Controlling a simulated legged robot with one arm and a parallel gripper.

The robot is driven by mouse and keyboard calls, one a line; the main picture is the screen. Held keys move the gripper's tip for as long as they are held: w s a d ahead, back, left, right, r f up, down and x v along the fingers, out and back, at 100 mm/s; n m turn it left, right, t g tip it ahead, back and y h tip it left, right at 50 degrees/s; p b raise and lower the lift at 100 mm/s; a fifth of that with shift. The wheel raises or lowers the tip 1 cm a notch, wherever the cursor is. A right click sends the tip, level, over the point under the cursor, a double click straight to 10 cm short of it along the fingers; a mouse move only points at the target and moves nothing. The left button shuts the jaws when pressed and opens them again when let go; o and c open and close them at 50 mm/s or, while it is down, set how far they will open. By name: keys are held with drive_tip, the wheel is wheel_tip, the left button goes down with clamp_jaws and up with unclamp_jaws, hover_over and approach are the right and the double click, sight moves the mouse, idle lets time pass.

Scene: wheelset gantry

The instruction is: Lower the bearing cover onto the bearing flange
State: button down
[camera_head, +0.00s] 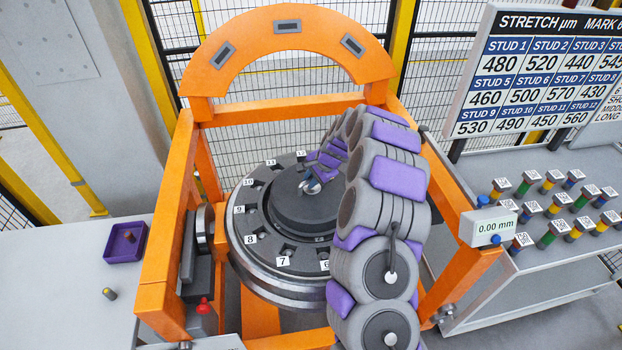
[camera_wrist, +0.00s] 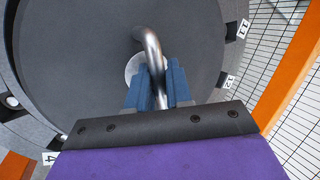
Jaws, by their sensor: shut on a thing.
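The bearing cover (camera_head: 283,208) is a dark grey round disc with a raised middle, over the centre of the bearing flange (camera_head: 262,257). The flange is a grey ring with numbered tags and dark recesses. In the wrist view the cover (camera_wrist: 75,55) fills most of the picture, and its bent metal handle (camera_wrist: 150,42) stands between my blue fingertips. My gripper (camera_wrist: 152,88) is shut on this handle; in the head view my gripper (camera_head: 311,186) is small and partly hidden by my arm. I cannot tell whether the cover touches the flange or hangs slightly above it.
An orange gantry frame (camera_head: 172,215) surrounds the flange, with an arch behind. A purple tray (camera_head: 125,240) is on the left table. A right bench (camera_head: 585,165) holds several coloured studs, below a stretch board (camera_head: 545,70). A gauge (camera_head: 490,227) reads 0.00 mm.

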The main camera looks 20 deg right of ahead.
drive_tip(key=shift+f, duration=0.8)
drive_tip(key=c, duration=0.9)
unclamp_jaws()
drive_tip(key=shift+c, duration=0.2)
drive_tip(key=v, duration=1.7)
drive_tip(key=shift+d, duration=0.2)
